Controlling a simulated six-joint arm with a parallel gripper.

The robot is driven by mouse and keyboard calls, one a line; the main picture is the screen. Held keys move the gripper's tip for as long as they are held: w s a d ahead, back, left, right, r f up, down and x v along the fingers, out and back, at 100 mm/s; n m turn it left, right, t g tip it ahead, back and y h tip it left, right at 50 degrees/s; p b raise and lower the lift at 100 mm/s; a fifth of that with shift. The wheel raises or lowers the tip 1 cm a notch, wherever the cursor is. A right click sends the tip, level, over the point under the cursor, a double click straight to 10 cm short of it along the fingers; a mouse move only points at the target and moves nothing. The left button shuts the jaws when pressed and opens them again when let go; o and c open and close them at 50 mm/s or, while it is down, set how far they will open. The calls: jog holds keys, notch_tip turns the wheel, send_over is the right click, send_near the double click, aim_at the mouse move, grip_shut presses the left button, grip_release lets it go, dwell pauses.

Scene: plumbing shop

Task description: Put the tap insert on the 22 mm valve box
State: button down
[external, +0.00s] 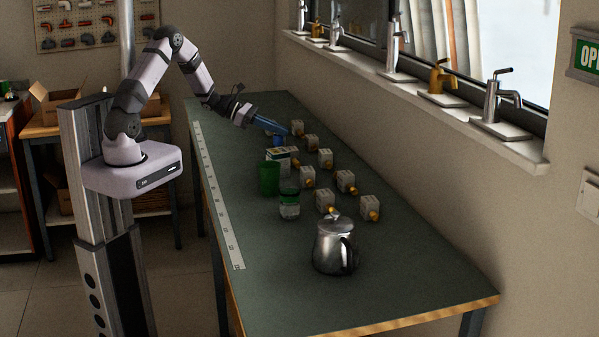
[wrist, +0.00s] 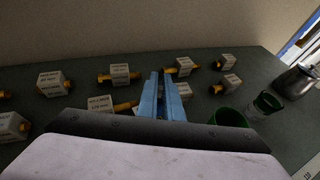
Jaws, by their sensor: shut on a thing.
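My gripper (external: 287,131) has long blue fingers and reaches low over the far part of the green bench, close to the white boxes. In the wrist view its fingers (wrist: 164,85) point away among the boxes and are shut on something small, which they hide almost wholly. Several white valve boxes with brass ends stand about, such as one near the left (wrist: 53,83), one beyond the fingers (wrist: 120,73) and one close on the left (wrist: 100,104). The labels are too small to read, so I cannot tell which is the 22 mm valve box.
A green cup (external: 268,179), a clear jar with green (external: 289,204) and a steel pot (external: 333,248) stand on the bench. A white ruled strip (external: 214,195) runs along its left side. The front of the bench (external: 410,275) is clear. Taps stand on the windowsill (external: 420,90).

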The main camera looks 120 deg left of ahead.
jog(key=shift+f, duration=0.9)
jog(key=shift+f, duration=0.15)
jog(key=c, duration=1.9)
grip_release()
